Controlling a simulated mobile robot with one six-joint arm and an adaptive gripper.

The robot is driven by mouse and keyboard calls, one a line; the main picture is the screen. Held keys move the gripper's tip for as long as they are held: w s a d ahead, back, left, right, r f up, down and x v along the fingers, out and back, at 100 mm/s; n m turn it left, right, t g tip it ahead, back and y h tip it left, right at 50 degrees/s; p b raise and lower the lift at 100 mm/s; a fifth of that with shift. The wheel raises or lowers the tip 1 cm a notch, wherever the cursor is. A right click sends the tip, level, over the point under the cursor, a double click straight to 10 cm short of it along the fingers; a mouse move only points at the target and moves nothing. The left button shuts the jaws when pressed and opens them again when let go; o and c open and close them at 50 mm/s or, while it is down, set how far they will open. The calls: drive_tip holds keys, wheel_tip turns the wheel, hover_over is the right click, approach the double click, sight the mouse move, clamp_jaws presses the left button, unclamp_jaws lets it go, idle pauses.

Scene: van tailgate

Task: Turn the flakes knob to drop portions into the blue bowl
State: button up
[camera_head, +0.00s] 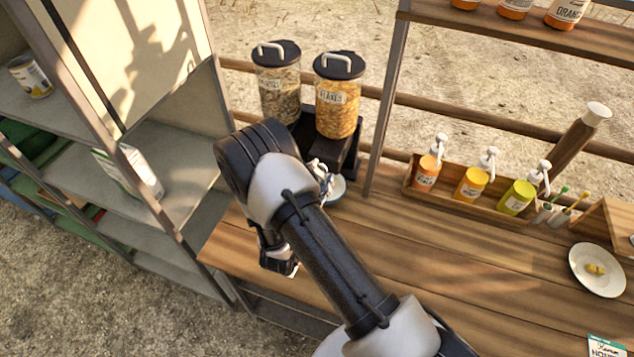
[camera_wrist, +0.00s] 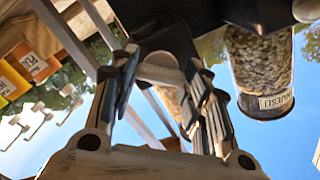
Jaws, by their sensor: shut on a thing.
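The flakes dispenser (camera_head: 338,110) is a clear jar of orange flakes with a black lid, on a black stand (camera_head: 325,150) at the back of the counter. A small part of the blue bowl (camera_head: 338,190) shows below the stand; my arm hides the rest. In the wrist view my gripper (camera_wrist: 162,72) is shut on the pale flakes knob (camera_wrist: 160,69), with one finger on each side of it. In the head view my wrist covers most of the gripper and the knob. I cannot see whether flakes lie in the bowl.
A muesli dispenser (camera_head: 278,90) stands just left of the flakes. A wooden caddy (camera_head: 440,203) with pump bottles is to the right, near a white plate (camera_head: 597,270). Grey shelves (camera_head: 90,170) stand at the left. The middle counter is bare.

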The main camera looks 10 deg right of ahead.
drive_tip(key=m+b, duration=0.3)
drive_tip(key=b, duration=0.1)
drive_tip(key=m+b, duration=0.2)
drive_tip(key=shift+f+m, duration=0.3)
drive_tip(key=m+b, duration=0.4)
drive_tip(key=b, duration=0.2)
drive_tip(key=shift+r, duration=0.15)
drive_tip(key=o, duration=1.1)
drive_tip(key=shift+r, duration=0.1)
drive_tip(key=shift+c, duration=0.2)
drive_tip(key=v, duration=1.2)
